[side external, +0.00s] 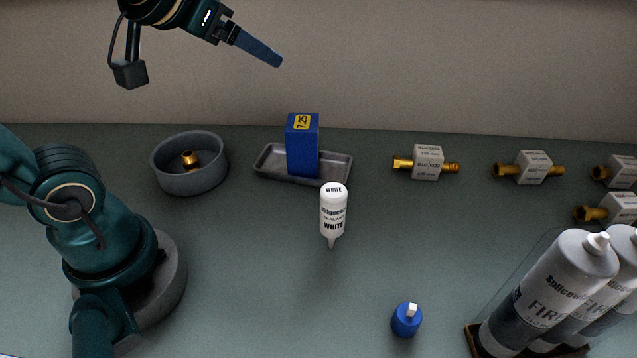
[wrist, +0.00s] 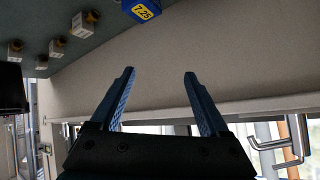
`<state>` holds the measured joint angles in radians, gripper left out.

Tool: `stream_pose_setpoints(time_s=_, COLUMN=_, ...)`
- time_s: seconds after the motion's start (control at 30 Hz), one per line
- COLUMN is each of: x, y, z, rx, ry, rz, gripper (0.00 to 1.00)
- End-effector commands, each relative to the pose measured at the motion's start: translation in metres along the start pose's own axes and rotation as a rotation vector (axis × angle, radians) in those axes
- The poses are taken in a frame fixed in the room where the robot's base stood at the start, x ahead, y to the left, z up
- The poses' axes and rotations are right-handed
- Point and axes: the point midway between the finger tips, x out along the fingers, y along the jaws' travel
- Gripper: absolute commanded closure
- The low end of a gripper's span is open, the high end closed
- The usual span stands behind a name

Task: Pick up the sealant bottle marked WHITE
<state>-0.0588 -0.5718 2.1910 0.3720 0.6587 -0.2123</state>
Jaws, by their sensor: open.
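The sealant bottle marked WHITE (side external: 333,211) is a small white bottle with black lettering. My gripper (side external: 275,58) is high above the bench at the upper left, well apart from the bottle. In the wrist view my gripper (wrist: 160,80) has its two blue fingers spread, with nothing between them. The bottle does not show in the wrist view.
A blue box marked 7.25 (side external: 302,147) stands in the tray, close behind the bottle. A grey bowl (side external: 175,181) holds a brass part. Several boxed brass fittings (side external: 427,163) lie at the right. A blue bottle (side external: 406,320) and large cartridges (side external: 551,288) are nearer the front.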

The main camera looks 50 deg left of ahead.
Motion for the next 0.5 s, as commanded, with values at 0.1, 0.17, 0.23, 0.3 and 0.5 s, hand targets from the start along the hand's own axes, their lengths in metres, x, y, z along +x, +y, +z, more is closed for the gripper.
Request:
stream_pose_setpoints(time_s=0.1, x=0.016, y=-0.011, z=-0.037, rx=0.042, ry=0.162, rz=-0.044, gripper=0.21)
stream_pose_setpoints(time_s=0.17, x=0.023, y=-0.011, z=-0.059, rx=0.08, ry=0.261, rz=-0.044, gripper=0.21)
stream_pose_setpoints(time_s=0.23, x=0.029, y=-0.005, z=-0.082, rx=0.134, ry=0.376, rz=-0.018, gripper=0.21)
stream_pose_setpoints(time_s=0.3, x=0.033, y=0.007, z=-0.1, rx=0.196, ry=0.477, rz=0.039, gripper=0.21)
stream_pose_setpoints(time_s=0.5, x=0.038, y=0.066, z=-0.111, rx=0.383, ry=0.654, rz=0.352, gripper=0.21)
